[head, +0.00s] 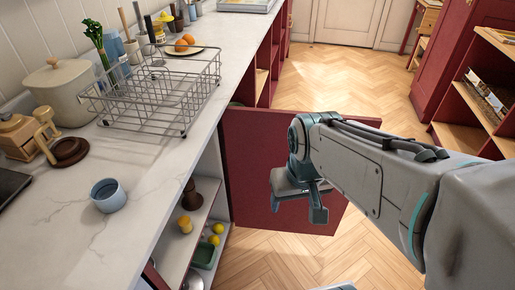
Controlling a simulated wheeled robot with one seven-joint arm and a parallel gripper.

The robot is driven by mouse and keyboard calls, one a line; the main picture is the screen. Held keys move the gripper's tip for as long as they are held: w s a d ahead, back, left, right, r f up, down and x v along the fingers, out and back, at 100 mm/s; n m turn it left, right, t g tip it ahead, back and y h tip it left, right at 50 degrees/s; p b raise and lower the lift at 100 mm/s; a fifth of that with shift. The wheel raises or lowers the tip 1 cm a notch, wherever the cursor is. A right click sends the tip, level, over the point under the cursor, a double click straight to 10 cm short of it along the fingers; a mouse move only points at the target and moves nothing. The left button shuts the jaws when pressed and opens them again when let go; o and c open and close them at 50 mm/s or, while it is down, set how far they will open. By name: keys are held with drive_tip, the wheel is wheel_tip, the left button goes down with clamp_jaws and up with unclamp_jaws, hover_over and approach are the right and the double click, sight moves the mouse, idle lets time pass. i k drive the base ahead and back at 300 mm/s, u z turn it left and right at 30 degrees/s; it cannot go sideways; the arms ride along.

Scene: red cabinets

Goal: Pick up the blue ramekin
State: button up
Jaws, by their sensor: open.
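The blue ramekin (108,196) stands upright on the white marble counter (142,160), near its front part at the left of the head view. It is a small round cup, pale blue-grey outside and darker inside. My gripper (306,206) is at the centre right, out over the floor beyond the counter's edge and in front of an open red cabinet door. It points down, its jaws are open and nothing shows between them. It is well apart from the ramekin.
A wire dish rack (160,95), a cream pot (62,90), a dark round wooden piece (69,151) and a wooden grinder (22,136) stand on the counter behind the ramekin. The open red door (255,160) juts out over the floor. Counter right of the ramekin is clear.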

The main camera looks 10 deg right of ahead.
sight(108, 194)
drive_tip(key=k, duration=0.9)
drive_tip(key=u, duration=1.05)
drive_tip(key=i, duration=0.5)
